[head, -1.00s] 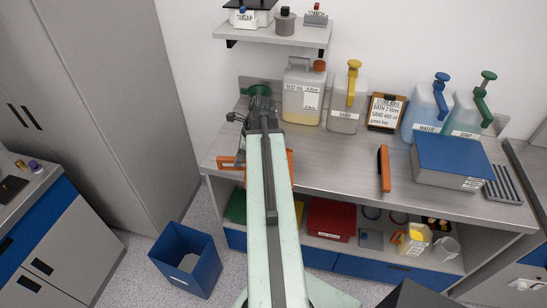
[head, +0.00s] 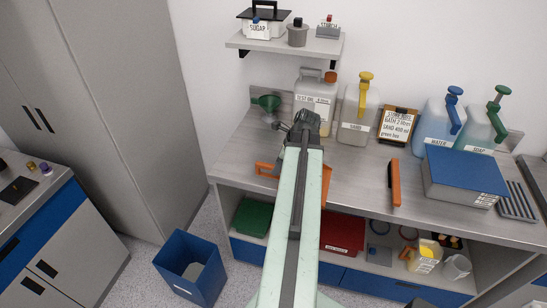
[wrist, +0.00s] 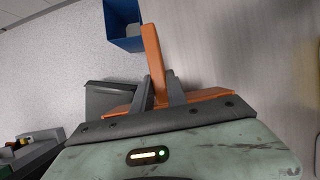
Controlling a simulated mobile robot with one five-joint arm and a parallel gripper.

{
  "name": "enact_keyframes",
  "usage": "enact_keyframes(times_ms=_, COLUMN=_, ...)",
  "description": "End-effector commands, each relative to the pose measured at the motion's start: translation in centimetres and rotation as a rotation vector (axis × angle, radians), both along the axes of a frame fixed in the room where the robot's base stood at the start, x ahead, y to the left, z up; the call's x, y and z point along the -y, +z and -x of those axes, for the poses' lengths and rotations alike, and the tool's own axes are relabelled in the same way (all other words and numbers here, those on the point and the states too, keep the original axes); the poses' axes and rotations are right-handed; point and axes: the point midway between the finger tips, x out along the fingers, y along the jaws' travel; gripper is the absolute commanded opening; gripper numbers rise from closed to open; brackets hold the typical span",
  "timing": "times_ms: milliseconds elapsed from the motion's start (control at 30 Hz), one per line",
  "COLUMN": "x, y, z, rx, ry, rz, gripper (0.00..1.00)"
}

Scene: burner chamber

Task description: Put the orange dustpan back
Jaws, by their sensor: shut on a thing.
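The orange dustpan (head: 267,169) is by the front left part of the counter (head: 238,160), mostly hidden under my arm in the head view. In the wrist view the orange dustpan (wrist: 152,58) shows its upright handle and a wide part behind my gripper housing. My gripper (wrist: 165,88) has its two dark fingers closed on either side of the handle. In the head view my arm hides the gripper. I cannot tell whether the dustpan touches the counter.
An orange brush (head: 394,183) lies on the counter at right, beside a blue-topped box (head: 464,172). A blue bin (head: 190,268) is on the floor; a lower shelf holds a red box (head: 343,234).

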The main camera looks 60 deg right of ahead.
Motion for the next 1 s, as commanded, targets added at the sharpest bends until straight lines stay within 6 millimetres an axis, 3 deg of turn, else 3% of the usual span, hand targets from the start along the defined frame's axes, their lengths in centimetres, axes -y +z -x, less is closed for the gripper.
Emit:
enact_keyframes(times_ms=600, x=8.3, y=-1.2, z=-8.3, rx=0.000, ry=0.000, rz=0.001, gripper=0.00)
enact_keyframes(times_ms=1000, x=9.3, y=-1.2, z=-9.3, rx=0.000, ry=-0.001, rz=0.001, gripper=0.00)
